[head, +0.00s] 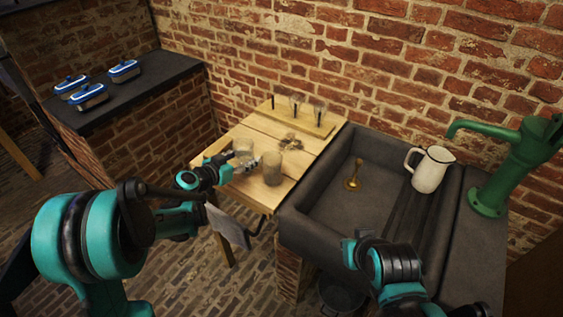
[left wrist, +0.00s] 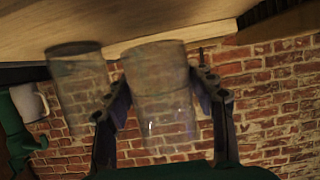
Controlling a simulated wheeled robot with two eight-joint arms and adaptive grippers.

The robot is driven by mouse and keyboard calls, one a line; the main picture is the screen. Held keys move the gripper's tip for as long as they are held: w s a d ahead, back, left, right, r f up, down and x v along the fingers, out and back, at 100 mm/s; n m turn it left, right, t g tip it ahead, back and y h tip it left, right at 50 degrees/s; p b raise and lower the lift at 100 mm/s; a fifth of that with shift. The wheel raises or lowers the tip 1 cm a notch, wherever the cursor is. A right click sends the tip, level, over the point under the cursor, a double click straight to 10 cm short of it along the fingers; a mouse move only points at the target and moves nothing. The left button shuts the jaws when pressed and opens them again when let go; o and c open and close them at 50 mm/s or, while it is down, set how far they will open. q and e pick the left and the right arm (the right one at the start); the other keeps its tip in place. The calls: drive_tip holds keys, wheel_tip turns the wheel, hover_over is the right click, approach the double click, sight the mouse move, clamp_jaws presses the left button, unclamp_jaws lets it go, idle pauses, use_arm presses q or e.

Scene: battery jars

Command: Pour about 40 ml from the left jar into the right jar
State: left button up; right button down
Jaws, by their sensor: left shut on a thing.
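The left jar (head: 243,148) is clear glass and stands about upright at the table's front left. My left gripper (head: 240,166) is shut on it, with one finger on each side in the left wrist view (left wrist: 158,92). I cannot tell whether its base touches the table. The right jar (head: 272,169), also clear glass, stands upright on the table just right of the held jar; it also shows in the left wrist view (left wrist: 80,85). The liquid levels are not clear. My right gripper (head: 350,252) is low in the head view, away from the jars; its fingers are not clear.
The wooden table (head: 258,192) has a rack (head: 300,118) with small glasses at the back and small items mid-table. A dark sink (head: 335,205) adjoins on the right, with a brass object (head: 353,180), a white pitcher (head: 430,169) and a green pump (head: 500,170). Blue-lidded boxes (head: 92,96) sit at left.

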sight(246, 139)
use_arm(q)
drive_tip(key=shift+r, duration=0.1)
drive_tip(key=shift+d+r, duration=0.1)
drive_tip(key=shift+r, duration=0.5)
drive_tip(key=shift+m+y, duration=0.3)
drive_tip(key=shift+m, duration=0.2)
drive_tip(key=r, duration=0.2)
drive_tip(key=r+p, duration=0.1)
drive_tip(key=r, duration=0.1)
drive_tip(key=shift+s+d+r, duration=0.15)
drive_tip(key=shift+d+r, duration=0.05)
wheel_tip(246, 139, up, 3)
drive_tip(key=shift+d+f+p, duration=0.15)
drive_tip(key=shift+f+p, duration=0.05)
drive_tip(key=shift+p, duration=1)
drive_tip(key=shift+s+d+m+y, duration=0.15)
drive_tip(key=shift+m+y, duration=0.15)
drive_tip(key=shift+m, duration=0.2)
drive_tip(key=shift+s+d+r+m+t+y+p, duration=0.2)
drive_tip(key=shift+d+m+t+y, duration=0.3)
drive_tip(key=shift+m, duration=0.45)
drive_tip(key=shift+s+d+r+m+t+y+p, duration=0.15)
drive_tip(key=shift+r+m+t+y, duration=0.15)
drive_tip(key=shift+m+y, duration=0.5)
drive_tip(key=shift+s+d+r+m+t+y, duration=0.2)
drive_tip(key=shift+d+m+t+y, duration=0.25)
drive_tip(key=shift+m, duration=0.6)
